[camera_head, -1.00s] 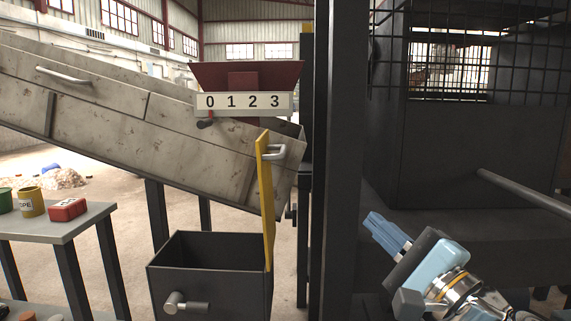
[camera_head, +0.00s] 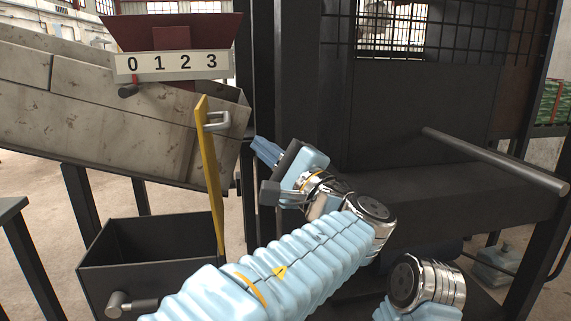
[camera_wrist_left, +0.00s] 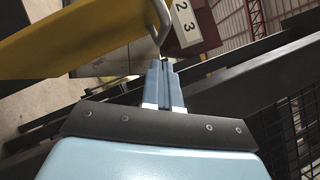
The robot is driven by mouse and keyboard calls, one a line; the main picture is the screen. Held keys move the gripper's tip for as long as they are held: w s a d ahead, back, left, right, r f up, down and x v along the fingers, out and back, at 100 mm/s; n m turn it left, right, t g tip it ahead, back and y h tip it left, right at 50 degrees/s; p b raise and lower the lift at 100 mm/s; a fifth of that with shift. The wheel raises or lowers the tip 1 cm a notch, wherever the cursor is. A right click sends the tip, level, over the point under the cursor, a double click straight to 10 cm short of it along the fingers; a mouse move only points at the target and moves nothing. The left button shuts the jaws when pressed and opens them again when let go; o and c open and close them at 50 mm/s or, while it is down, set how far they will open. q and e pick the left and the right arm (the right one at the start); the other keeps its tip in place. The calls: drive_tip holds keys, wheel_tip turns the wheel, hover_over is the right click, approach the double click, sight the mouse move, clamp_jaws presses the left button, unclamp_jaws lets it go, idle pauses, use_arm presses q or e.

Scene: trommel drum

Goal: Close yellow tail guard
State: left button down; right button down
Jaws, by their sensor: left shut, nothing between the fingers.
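The yellow tail guard (camera_head: 208,180) is a tall, thin panel near the low right end of the drum housing. It stands upright and shows almost edge-on, swung out from the housing. A grey bar handle (camera_head: 217,121) is on its right face near the top. My left gripper (camera_head: 263,148) is shut and empty, a little right of the guard and slightly below the handle. In the left wrist view the guard (camera_wrist_left: 80,40) fills the upper left. Its handle (camera_wrist_left: 157,18) hangs just beyond my fingertips (camera_wrist_left: 164,68); whether they touch is unclear. My right gripper is out of view.
A dark open bin (camera_head: 150,265) stands below the guard. A number plate (camera_head: 172,63) under a red hopper (camera_head: 170,32) is above left. A dark post (camera_head: 260,90) and a machine with a mesh screen (camera_head: 440,60) are behind and right. A grey bar (camera_head: 495,160) juts out at right.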

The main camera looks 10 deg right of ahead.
use_arm(q)
drive_tip(key=shift+w+a+r, duration=0.2)
drive_tip(key=shift+a+r, duration=0.3)
drive_tip(key=shift+a, duration=0.4)
drive_tip(key=shift+w+a+r, duration=0.15)
drive_tip(key=shift+a+r, duration=0.35)
drive_tip(key=shift+a, duration=0.35)
drive_tip(key=shift+a, duration=0.1)
